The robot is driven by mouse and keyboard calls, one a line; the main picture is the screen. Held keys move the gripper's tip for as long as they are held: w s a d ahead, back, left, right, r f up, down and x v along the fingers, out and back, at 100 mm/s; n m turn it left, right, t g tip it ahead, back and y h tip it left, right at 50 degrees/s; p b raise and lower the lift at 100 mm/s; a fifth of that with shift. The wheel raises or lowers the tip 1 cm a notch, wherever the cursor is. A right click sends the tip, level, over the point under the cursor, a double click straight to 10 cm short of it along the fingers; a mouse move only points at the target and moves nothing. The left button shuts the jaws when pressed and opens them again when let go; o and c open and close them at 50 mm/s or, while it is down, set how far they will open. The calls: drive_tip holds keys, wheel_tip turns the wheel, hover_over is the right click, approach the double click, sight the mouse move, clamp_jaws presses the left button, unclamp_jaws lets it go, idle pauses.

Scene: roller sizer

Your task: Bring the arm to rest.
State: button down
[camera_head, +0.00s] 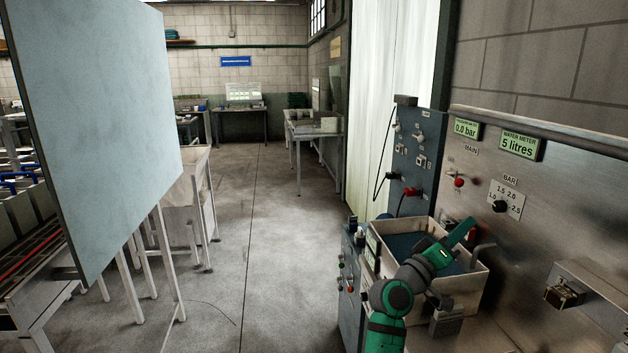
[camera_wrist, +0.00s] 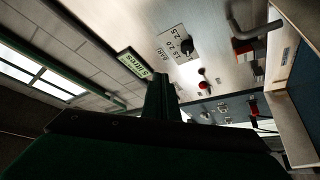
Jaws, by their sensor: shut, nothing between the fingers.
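My arm, green with dark joints, rises from the bottom right of the head view and bends up and right over a light-walled bin. Its green far end, with my gripper (camera_head: 463,231), is above the bin, in front of the steel wall panel. In the wrist view my gripper (camera_wrist: 161,82) is a dark green upright shape in the middle, over a wide dark body. It is shut, with nothing seen held. The fingertips are too dark to make out clearly.
The bin (camera_head: 462,285) with a blue inside stands below my arm, beside a control box (camera_head: 353,285) with knobs. The steel panel (camera_head: 590,210) carries a dial (camera_head: 500,206) and a water meter display (camera_head: 521,145) reading 5 litres. A pale board (camera_head: 95,120) stands at left. The floor between is clear.

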drive_tip(key=s+a+f+n+t+y, duration=0.25)
drive_tip(key=a+f, duration=0.25)
drive_tip(key=f, duration=0.6)
drive_tip(key=s+a+f+n+t+y, duration=0.1)
drive_tip(key=s+a+f+y, duration=0.4)
drive_tip(key=f, duration=0.6)
drive_tip(key=s+a+f+n+t+y, duration=0.1)
drive_tip(key=s+a+f+y, duration=0.1)
drive_tip(key=a+f, duration=0.65)
drive_tip(key=s+a+f+y, duration=0.2)
drive_tip(key=s+a+f, duration=0.25)
drive_tip(key=s, duration=0.45)
drive_tip(key=s+a+f+y, duration=0.3)
drive_tip(key=s+a+f, duration=0.15)
drive_tip(key=s, duration=0.45)
drive_tip(key=s+a+f+y, duration=0.2)
drive_tip(key=s+a+f, duration=0.3)
drive_tip(key=s, duration=0.5)
drive_tip(key=s+a+r+m+y, duration=0.1)
drive_tip(key=s+r+m, duration=0.1)
drive_tip(key=s, duration=0.6)
drive_tip(key=s+a+r+m+g+y, duration=0.1)
drive_tip(key=s+a+r+m, duration=0.1)
drive_tip(key=s, duration=0.7)
drive_tip(key=shift+s+r, duration=0.15)
drive_tip(key=shift+r, duration=0.7)
